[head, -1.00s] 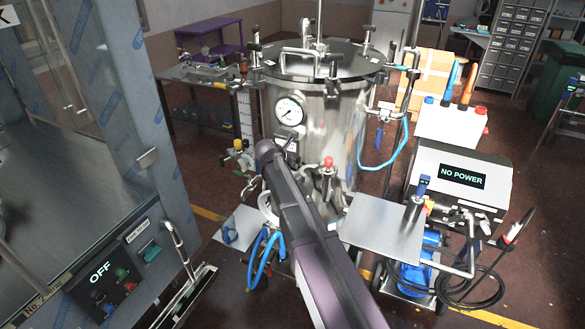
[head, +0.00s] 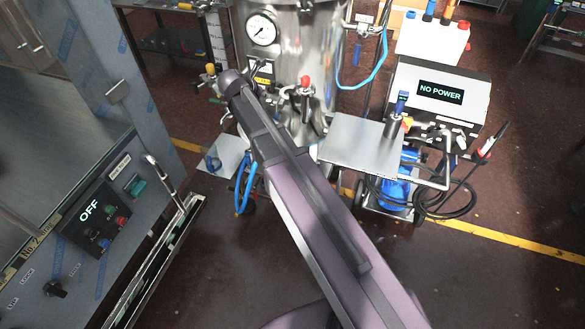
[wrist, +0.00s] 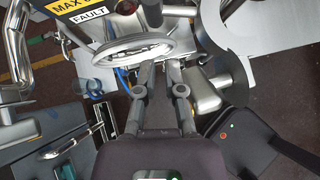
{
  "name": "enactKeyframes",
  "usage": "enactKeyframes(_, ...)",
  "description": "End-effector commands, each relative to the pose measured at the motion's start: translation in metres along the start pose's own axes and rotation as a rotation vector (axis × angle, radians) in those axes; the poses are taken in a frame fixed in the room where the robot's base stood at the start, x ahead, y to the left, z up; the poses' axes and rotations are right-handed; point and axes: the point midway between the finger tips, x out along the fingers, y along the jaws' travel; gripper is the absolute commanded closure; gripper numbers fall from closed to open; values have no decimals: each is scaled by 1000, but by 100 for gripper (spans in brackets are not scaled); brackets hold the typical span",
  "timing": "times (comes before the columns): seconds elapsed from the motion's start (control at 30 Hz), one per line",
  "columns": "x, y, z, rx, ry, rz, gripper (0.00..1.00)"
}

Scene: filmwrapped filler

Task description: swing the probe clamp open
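In the wrist view my gripper (wrist: 160,66) points up the picture at pipework on the steel vessel. Its two dark fingers stand a narrow gap apart, with metal fittings showing behind and between the tips; contact cannot be told. A silver ring (wrist: 112,52) lies just ahead and left of the tips. A grey curved metal part (wrist: 240,72) is at the right. I cannot tell which fitting is the probe clamp. In the head view my arm covers the gripper and part of the steel vessel (head: 285,60).
A flat metal plate (head: 350,143) sits right of my arm, near a unit reading NO POWER (head: 438,92). A control panel reading OFF (head: 92,215) is at the left. A gauge (head: 262,30) and blue hoses (head: 243,190) crowd the vessel.

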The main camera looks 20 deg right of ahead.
Motion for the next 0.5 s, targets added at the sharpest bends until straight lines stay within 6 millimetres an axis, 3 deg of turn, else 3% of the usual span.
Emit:
enactKeyframes(0.03,-14,2,-2,0,12,10,100)
enactKeyframes(0.5,-68,2,0,-1,7,7,100)
